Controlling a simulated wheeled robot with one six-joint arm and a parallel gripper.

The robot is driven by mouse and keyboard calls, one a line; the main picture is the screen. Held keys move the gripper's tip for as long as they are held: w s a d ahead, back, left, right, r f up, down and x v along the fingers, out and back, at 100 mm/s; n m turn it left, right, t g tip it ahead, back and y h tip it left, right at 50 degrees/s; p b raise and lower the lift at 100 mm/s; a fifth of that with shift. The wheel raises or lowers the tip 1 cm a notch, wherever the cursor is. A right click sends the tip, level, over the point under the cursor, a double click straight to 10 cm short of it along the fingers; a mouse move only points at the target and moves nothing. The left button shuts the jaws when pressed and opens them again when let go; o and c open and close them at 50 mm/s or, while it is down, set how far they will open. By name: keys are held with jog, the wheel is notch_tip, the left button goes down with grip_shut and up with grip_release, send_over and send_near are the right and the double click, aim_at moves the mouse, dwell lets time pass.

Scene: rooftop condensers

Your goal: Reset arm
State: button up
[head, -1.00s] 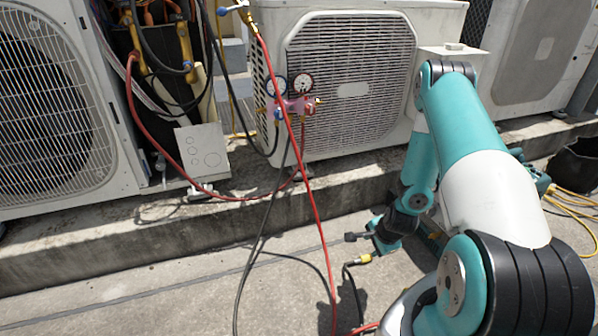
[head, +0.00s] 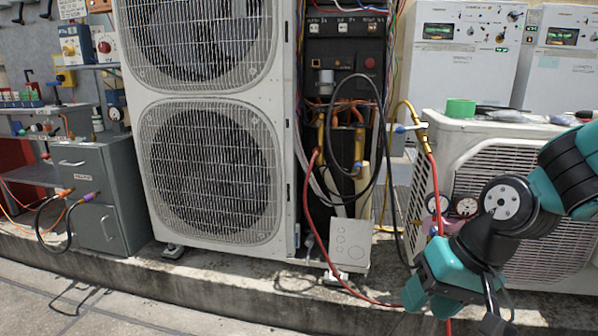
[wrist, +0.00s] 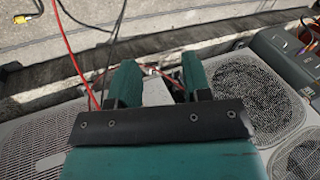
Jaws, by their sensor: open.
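My gripper (head: 428,300) hangs at the lower right of the head view, its teal fingers pointing down, in front of the concrete ledge and the small condenser. In the wrist view my gripper (wrist: 160,75) shows two teal fingers apart with nothing gripped between them. My arm is folded at the right, across the front of the small condenser (head: 500,165). The red hose (head: 434,200) runs down behind my gripper. The gauge manifold (head: 452,206) is partly hidden by my arm.
A tall twin-fan condenser (head: 285,180) with an open wiring bay stands in the middle. A grey cabinet (head: 98,195) is at the left. A concrete ledge (head: 200,285) runs along the front. Hoses hang close around my gripper. The floor at lower left is mostly clear.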

jog(key=s+a+r+n+g+p, duration=0.25)
jog(key=s+a+r+n, duration=0.25)
jog(key=s+r+n, duration=0.5)
notch_tip(320, 180, up, 37)
jog(key=s+m+p, duration=0.2)
jog(key=p, duration=3.5)
jog(key=shift+s+d+m+t+p, duration=0.2)
jog(key=shift+s+m+t+p, duration=0.05)
jog(key=shift+m+t+p, duration=0.1)
